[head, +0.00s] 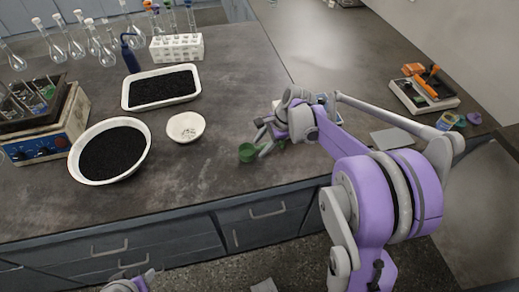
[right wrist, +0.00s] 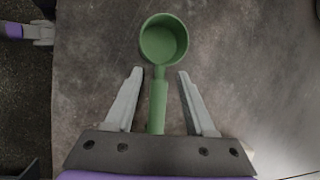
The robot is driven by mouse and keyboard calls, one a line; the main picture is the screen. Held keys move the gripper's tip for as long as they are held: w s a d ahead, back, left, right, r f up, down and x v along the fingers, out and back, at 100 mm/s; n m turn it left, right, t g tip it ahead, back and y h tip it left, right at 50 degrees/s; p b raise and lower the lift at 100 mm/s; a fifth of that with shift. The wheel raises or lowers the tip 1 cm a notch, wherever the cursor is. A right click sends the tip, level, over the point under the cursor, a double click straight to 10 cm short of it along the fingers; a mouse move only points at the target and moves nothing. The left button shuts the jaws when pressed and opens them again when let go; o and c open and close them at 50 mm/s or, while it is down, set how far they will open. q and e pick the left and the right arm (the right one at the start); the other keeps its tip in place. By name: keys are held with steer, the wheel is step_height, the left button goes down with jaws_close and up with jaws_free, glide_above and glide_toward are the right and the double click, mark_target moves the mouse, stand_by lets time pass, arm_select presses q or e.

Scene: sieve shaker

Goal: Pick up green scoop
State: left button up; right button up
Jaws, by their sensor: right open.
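The green scoop (head: 248,153) lies on the dark bench top near its front edge in the head view. My right gripper (head: 264,141) is over it and hides part of its handle there. In the right wrist view the scoop (right wrist: 163,40) has its round cup beyond the fingertips. Its handle runs back between the two open fingers of my right gripper (right wrist: 160,73), with a gap on each side. My left gripper (head: 134,280) shows only partly at the bottom edge of the head view, and its jaws cannot be made out.
A small white dish (head: 186,127), a large white bowl (head: 73,165) of black grains and a white tray (head: 126,101) of black grains stand to the left. A sieve shaker (head: 42,146) is at far left. A white tube rack (head: 177,48) and flasks stand behind.

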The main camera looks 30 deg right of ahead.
steer(key=shift+w+a+f, duration=0.1)
steer(key=shift+a+f, duration=0.05)
steer(key=shift+f, duration=0.2)
steer(key=shift+c, duration=0.3)
jaws_close()
steer(key=shift+r, duration=0.1)
